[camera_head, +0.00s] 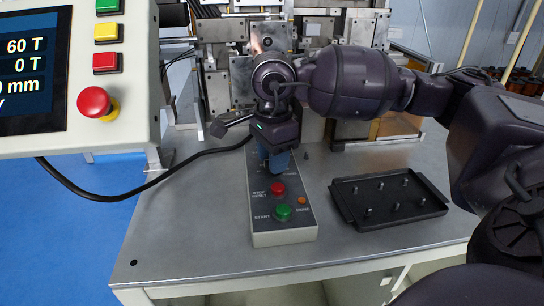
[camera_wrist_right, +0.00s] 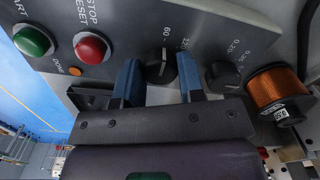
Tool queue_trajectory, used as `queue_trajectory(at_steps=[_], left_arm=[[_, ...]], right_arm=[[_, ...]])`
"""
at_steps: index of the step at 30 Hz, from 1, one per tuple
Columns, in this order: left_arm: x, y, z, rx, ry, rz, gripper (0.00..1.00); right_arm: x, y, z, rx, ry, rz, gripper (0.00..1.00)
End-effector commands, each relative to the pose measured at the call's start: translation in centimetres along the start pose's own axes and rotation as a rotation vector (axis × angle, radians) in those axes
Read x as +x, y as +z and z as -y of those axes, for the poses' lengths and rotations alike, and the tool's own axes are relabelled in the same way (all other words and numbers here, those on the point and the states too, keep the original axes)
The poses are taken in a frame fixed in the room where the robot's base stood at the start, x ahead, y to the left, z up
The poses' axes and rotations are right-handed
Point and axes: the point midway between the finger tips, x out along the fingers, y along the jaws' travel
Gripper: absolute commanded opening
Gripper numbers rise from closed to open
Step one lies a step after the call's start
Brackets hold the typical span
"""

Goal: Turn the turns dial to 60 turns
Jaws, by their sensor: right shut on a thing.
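The turns dial (camera_wrist_right: 160,70), a black knob with a white mark, sits on the grey control panel between the labels 60 and 120. Its mark appears to face the 60 label. My right gripper (camera_wrist_right: 159,82) has its blue fingers on either side of this dial and is shut on it. In the head view my right gripper (camera_head: 276,163) points down at the control box (camera_head: 284,237) and hides the dial. The display (camera_head: 31,75) at the upper left reads 60 T, with 0 T below. My left gripper is not in view.
A second black dial (camera_wrist_right: 222,76) with labels 0.20 and 0.25 is close beside the right finger. A red stop button (camera_head: 278,188) and green start button (camera_head: 283,212) are in front. A black pin tray (camera_head: 389,222) stands right. A copper-wound bobbin (camera_wrist_right: 279,88) shows in the wrist view.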

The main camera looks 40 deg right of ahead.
Motion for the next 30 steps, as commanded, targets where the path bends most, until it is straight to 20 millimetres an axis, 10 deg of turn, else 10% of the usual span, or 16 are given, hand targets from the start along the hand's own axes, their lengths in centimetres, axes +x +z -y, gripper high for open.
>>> queue_trajectory(at_steps=[10, 11, 15, 30], left_arm=[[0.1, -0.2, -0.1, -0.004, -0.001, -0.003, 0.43], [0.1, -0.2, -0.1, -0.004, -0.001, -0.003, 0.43], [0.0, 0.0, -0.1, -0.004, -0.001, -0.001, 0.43], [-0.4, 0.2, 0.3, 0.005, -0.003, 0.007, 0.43]], right_arm=[[-0.1, 0.0, 0.0, -0.001, -0.002, 0.001, 0.12], [-0.1, 0.0, 0.0, -0.001, -0.002, 0.000, 0.40], [-0.1, 0.0, 0.0, -0.001, -0.002, 0.000, 0.61], [-2.4, 0.0, 0.1, -0.001, -0.007, 0.002, 0.61]])
